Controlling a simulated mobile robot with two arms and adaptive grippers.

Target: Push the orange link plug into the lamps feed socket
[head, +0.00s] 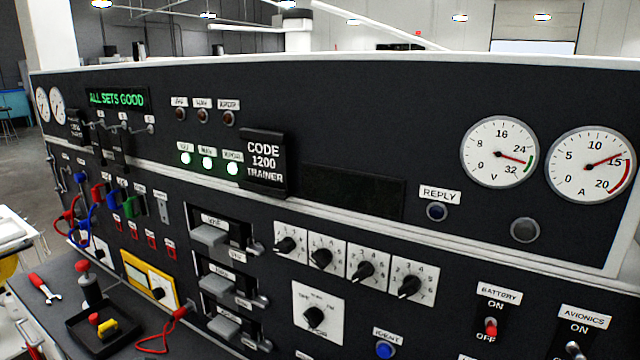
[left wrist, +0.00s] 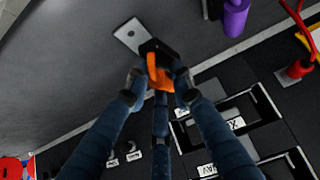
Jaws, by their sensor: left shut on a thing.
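The orange link plug (left wrist: 160,76) shows in the left wrist view, with a black block at its upper end. My left gripper (left wrist: 159,84) is shut on it, with one dark finger on each side. A pale plate (left wrist: 129,34) with a small dark mark lies just beyond the black block, and I cannot tell whether they touch. I cannot pick out the lamps feed socket by its label in either view. The head view shows neither the plug nor my left gripper. My right gripper is in neither view.
The dark trainer panel has a CODE 1200 TRAINER plate (head: 264,163), gauges, knobs and drawer-like units (head: 210,235). Red and blue cables (head: 80,222) hang at its left. A black tray (head: 104,330) and a red-handled wrench (head: 44,288) lie on the ledge.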

